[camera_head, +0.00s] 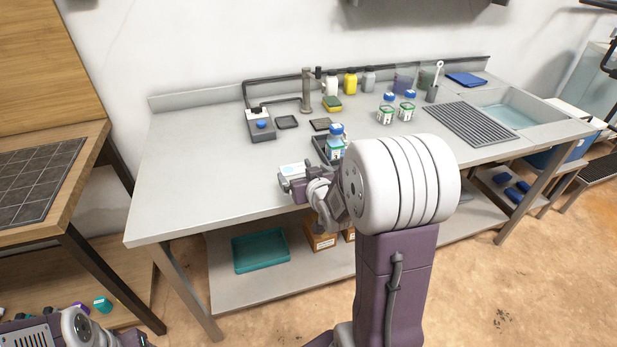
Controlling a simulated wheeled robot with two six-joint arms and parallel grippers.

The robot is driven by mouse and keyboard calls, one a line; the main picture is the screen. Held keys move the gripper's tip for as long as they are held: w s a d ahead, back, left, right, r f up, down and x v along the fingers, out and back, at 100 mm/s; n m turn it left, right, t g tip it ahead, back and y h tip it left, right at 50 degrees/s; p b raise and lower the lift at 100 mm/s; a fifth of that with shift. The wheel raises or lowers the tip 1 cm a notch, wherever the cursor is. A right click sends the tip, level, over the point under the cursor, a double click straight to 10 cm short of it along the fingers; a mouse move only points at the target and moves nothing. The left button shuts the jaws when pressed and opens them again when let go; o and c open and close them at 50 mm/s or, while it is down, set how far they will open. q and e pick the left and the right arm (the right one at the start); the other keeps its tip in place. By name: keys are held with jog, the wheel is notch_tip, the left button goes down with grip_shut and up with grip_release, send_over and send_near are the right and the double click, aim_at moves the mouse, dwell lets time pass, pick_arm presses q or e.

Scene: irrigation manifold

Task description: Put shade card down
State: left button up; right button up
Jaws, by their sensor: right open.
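My right gripper (285,184) is open near the front edge of the grey worktop. A small white, pale-blue-topped piece (293,170) lies just behind its fingers. I cannot tell whether they touch or whether this is the shade card. At the bottom left corner, a grey flat piece with a row of coloured bars (30,336) looks like the shade card. It is cut off by the picture edge, beside my left arm. My left gripper's fingers cannot be made out there.
The grey worktop (190,165) is clear on its left. A dark tray (318,146) with a blue-capped bottle (335,142), a grey device (260,125) and more blue-capped bottles (387,108) stand behind. A drain grid (470,123) and sink (510,115) are at right. A teal tray (261,250) is below.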

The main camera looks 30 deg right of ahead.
jog(key=b+v, duration=0.4)
jog(key=shift+s+a, duration=0.15)
jog(key=shift+s, duration=0.15)
jog(key=shift+s+r+b, duration=0.3)
jog(key=shift+s+b, duration=0.15)
jog(key=shift+s, duration=0.1)
